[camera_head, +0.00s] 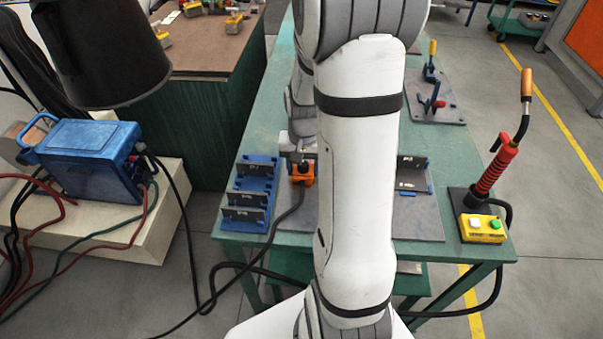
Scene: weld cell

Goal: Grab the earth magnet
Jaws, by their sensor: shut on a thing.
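The earth magnet (298,180) is a small orange block with a black cable, near the front edge of the green table. My gripper (302,162) is directly above it, partly hidden behind my white arm, and is shut on its top. The magnet appears to be at the level of a grey plate (291,212); I cannot tell whether it touches it. Its cable (276,229) runs down past the table's front edge towards the floor at the left.
A blue rack (271,169) with dark plates stands just left of the magnet. A red-handled torch (494,168) and a yellow button box (482,229) are at the right. A blue welding machine (85,160) stands at the left.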

